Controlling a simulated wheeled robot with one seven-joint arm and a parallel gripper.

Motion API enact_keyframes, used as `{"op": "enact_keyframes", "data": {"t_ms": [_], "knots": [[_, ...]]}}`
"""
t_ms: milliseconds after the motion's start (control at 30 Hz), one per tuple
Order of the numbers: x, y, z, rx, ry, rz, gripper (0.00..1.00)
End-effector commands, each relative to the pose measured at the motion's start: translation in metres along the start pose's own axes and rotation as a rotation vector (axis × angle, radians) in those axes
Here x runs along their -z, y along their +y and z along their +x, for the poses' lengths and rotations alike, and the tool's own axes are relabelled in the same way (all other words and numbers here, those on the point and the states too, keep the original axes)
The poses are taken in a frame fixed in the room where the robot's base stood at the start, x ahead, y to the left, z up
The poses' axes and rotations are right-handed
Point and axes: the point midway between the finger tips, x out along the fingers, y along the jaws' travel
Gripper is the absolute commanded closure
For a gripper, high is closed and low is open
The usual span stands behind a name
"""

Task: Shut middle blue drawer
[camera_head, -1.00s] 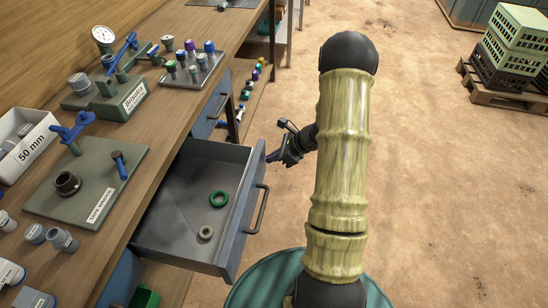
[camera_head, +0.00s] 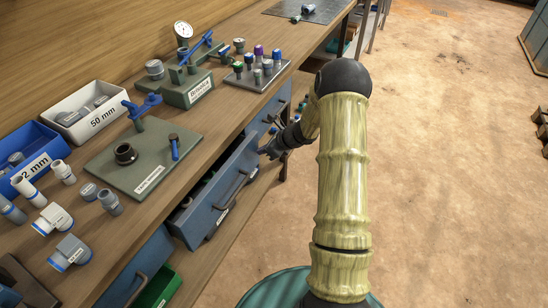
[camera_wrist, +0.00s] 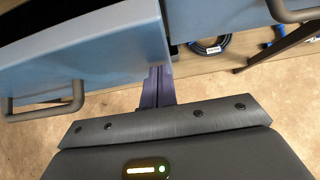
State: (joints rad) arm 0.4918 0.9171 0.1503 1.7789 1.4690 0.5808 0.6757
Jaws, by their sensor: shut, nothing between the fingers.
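The middle blue drawer (camera_head: 225,185) stands a little out from the workbench. A narrow opening with dark and green inside shows behind its front. Its front with a grey handle also shows at the left of the wrist view (camera_wrist: 90,65). My gripper (camera_head: 268,151) is at the far end of the drawer front. In the wrist view my gripper's fingers (camera_wrist: 158,75) are together and empty, right at the front's right edge. They seem to touch it, but I cannot tell for sure.
The wooden workbench (camera_head: 85,225) above carries fittings, a green tapping stand (camera_head: 145,160) and a white 50 mm bin (camera_head: 88,112). Another blue front (camera_head: 140,262) with a handle is nearer, beside a green bin (camera_head: 160,288).

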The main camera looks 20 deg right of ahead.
Motion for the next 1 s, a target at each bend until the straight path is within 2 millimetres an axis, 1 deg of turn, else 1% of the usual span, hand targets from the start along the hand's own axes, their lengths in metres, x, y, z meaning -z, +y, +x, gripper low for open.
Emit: {"op": "enact_keyframes", "data": {"t_ms": [33,200,400,833,1000], "knots": [[-0.009,-0.001,0.007,0.001,-0.002,0.000,1.00],[-0.029,-0.004,0.027,0.005,-0.001,0.004,1.00],[-0.041,-0.004,0.040,0.006,-0.001,0.006,1.00],[-0.049,-0.002,0.045,0.003,-0.008,0.001,1.00],[-0.047,-0.002,0.043,0.002,-0.010,0.000,1.00]]}}
